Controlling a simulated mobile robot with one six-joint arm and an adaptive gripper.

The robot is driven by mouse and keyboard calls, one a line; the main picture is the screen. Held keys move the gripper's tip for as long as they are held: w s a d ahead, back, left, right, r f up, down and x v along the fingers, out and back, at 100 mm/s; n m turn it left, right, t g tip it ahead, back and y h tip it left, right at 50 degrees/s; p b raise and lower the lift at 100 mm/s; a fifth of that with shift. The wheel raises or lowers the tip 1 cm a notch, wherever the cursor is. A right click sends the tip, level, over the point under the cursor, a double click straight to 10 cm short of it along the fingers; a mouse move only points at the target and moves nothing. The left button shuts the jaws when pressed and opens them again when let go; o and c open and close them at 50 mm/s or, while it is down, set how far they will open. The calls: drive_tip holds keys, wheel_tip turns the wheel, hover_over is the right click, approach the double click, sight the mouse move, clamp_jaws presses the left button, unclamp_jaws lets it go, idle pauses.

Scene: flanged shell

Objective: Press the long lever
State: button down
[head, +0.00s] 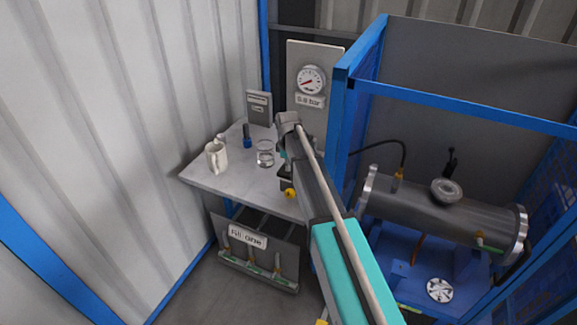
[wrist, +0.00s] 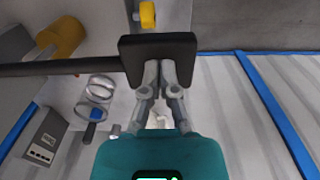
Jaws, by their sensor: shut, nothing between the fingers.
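A long dark rod (wrist: 60,69) with a wide black end block (wrist: 185,48) runs in from the left in the wrist view; it looks like the long lever. My gripper (wrist: 160,66) is shut and empty, its two fingertips together over the lower edge of the black block. I cannot tell whether they touch it. In the head view my arm hides most of the gripper and the lever. A black part with a yellow knob (head: 290,193) shows beside my arm at the table's front edge, and a yellow knob (wrist: 148,15) shows above the block in the wrist view.
A pressure gauge (head: 311,80) is behind. A blue frame (head: 343,130) and flanged shell (head: 440,215) stand at right.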

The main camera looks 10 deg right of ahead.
sight(287, 175)
drive_tip(key=f+b, duration=0.2)
drive_tip(key=f, duration=0.1)
drive_tip(key=shift+s+a+f+t+b, duration=0.15)
drive_tip(key=shift+s+a+t+b, duration=0.1)
drive_tip(key=shift+t+b, duration=0.15)
drive_tip(key=shift+s+f+h+b, duration=0.15)
drive_tip(key=shift+f+b, duration=0.35)
drive_tip(key=shift+b, duration=0.15)
drive_tip(key=shift+s+f+h+b, duration=0.15)
drive_tip(key=shift+f+b, duration=0.3)
drive_tip(key=shift+b, duration=0.2)
drive_tip(key=shift+s+d, duration=0.1)
drive_tip(key=shift+r, duration=0.15)
drive_tip(key=shift+w+r+p, duration=0.2)
drive_tip(key=shift+r+p, duration=0.35)
drive_tip(key=shift+p, duration=0.55)
wheel_tip(287, 175, up, 13)
drive_tip(key=s+a+p, duration=0.1)
drive_tip(key=s+p, duration=0.1)
drive_tip(key=p, duration=1)
drive_tip(key=shift+a+p, duration=0.3)
drive_tip(key=shift+f, duration=0.1)
